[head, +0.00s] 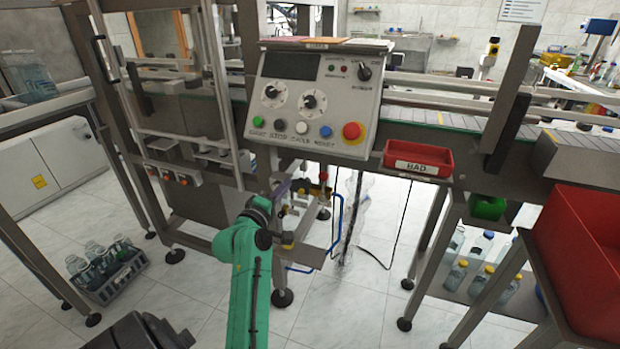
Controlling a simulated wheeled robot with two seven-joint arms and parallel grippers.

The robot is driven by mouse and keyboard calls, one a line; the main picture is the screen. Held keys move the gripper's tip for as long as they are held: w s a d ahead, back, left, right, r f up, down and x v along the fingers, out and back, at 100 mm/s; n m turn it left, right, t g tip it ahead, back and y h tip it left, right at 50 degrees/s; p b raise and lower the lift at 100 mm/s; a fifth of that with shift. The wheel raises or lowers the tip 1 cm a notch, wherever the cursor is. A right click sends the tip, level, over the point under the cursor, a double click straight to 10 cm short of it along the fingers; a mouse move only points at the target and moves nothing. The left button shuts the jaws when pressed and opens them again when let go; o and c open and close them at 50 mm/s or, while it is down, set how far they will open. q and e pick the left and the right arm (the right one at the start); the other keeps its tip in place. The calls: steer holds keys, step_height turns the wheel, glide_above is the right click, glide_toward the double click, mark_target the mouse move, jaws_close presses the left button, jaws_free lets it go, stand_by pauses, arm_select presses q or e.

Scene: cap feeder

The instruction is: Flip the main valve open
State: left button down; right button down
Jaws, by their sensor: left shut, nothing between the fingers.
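The valve assembly (318,190) sits low under the control panel, on the machine's frame. My left gripper (281,212) is shut and empty, close at the left of the fittings. My own wrist partly hides it, and I cannot tell whether it touches them. My right gripper is not in view.
The control panel (322,95) overhangs the valve. A blue hose (337,222) and black cables hang at the right. A red BAD tray (417,157) is fixed right of the panel. A crate of bottles (112,277) stands on the floor at left. A red bin (585,262) stands at right.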

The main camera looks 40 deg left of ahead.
mark_target(323, 186)
arm_select(q)
steer(key=w+d, duration=0.1)
steer(key=w, duration=0.7)
steer(key=shift+w+d+f+p, duration=0.25)
steer(key=shift+w+f+p, duration=0.1)
steer(key=shift+f, duration=0.1)
